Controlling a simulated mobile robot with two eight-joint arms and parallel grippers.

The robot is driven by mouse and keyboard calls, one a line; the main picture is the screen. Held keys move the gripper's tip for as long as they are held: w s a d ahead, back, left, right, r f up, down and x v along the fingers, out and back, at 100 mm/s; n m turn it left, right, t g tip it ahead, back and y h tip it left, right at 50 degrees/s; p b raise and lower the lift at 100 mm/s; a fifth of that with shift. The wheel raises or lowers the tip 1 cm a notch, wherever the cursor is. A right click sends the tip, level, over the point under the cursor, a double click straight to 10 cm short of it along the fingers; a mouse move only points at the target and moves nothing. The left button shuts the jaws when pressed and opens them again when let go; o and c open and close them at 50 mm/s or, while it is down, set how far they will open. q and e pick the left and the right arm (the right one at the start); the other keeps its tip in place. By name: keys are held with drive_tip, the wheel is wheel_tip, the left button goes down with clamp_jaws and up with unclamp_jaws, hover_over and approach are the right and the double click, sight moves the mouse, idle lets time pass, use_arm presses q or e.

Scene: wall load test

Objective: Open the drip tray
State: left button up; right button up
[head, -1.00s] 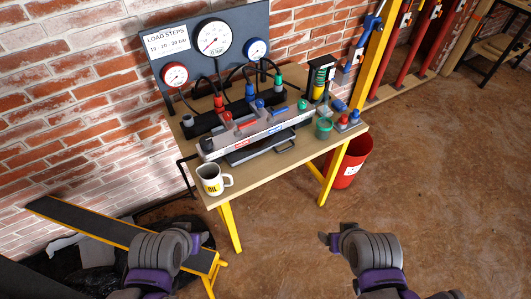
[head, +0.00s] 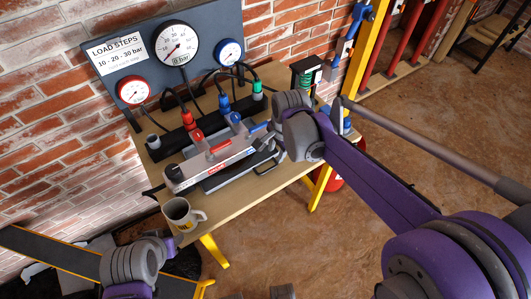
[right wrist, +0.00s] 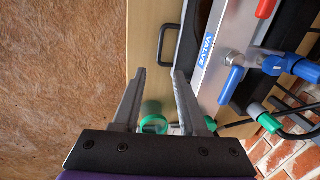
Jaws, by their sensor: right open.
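The drip tray (head: 228,176) is a dark flat tray under the grey valve block (head: 212,160) on the bench. Its black handle (head: 268,162) sticks out at the right end of its front side, and the tray looks pushed in. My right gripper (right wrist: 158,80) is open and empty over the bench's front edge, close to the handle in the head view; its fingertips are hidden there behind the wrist. I cannot tell whether it touches the handle. My left gripper (head: 172,242) is low beside the bench's left end, away from the tray; its jaw opening is unclear.
A mug (head: 183,213) stands at the bench's front left corner. A green cup (right wrist: 153,120) shows beyond my right fingers. Red and blue valve fittings and hoses rise behind the tray. A red bin (head: 331,178) stands below right.

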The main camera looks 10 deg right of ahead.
sight(270, 168)
drive_tip(key=f, duration=0.3)
drive_tip(key=w+f, duration=0.1)
drive_tip(key=f, duration=0.3)
drive_tip(key=a+f+b, duration=0.1)
drive_tip(key=f, duration=0.2)
drive_tip(key=shift+w+f, duration=0.3)
drive_tip(key=shift+w, duration=0.05)
clamp_jaws()
idle(1.0)
